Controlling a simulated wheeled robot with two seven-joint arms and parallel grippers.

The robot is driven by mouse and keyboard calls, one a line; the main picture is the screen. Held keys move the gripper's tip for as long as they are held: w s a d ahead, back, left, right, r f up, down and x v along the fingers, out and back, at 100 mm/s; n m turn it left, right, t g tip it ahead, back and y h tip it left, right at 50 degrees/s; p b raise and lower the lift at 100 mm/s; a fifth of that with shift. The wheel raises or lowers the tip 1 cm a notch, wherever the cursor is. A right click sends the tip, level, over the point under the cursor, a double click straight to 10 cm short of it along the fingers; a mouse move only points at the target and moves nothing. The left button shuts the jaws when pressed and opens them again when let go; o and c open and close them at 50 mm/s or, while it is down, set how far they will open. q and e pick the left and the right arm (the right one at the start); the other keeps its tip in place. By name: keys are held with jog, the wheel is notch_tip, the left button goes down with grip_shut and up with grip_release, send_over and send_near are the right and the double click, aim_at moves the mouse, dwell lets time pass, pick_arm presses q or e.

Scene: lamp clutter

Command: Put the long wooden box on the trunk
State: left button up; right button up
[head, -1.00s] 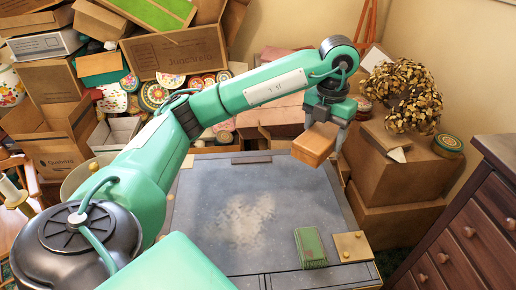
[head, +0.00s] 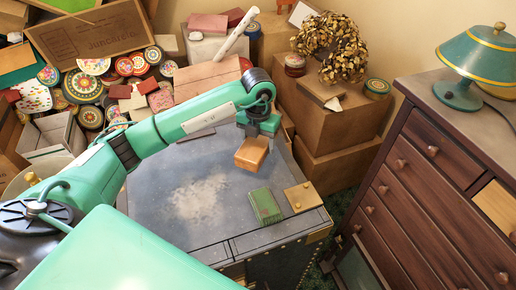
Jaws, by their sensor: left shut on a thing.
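The wooden box (head: 251,154), light orange-brown, is in my left gripper (head: 258,136). The gripper is shut on its upper end, and the box hangs slightly tilted. In the head view it shows over the right part of the trunk (head: 160,212). The trunk has a flat, worn grey-blue lid with metal corners. I cannot tell whether the box touches the lid or how far above it is. The gripper's fingers are partly hidden by the wrist. My right gripper is not in view.
A green book (head: 264,206) lies on the trunk's near right, beside a brass corner plate. Cardboard boxes (head: 322,120) with a pinecone wreath stand behind right. A dresser (head: 430,185) with a green lamp (head: 478,62) is at right. The lid's middle is clear.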

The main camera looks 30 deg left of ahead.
pick_arm(q)
jog(key=shift+f, duration=0.55)
notch_tip(320, 180, down, 3)
jog(key=shift+f+p, duration=0.15)
jog(key=shift+p, duration=0.6)
jog(key=shift+f, duration=0.3)
jog(key=o, duration=1)
jog(key=shift+o, duration=0.2)
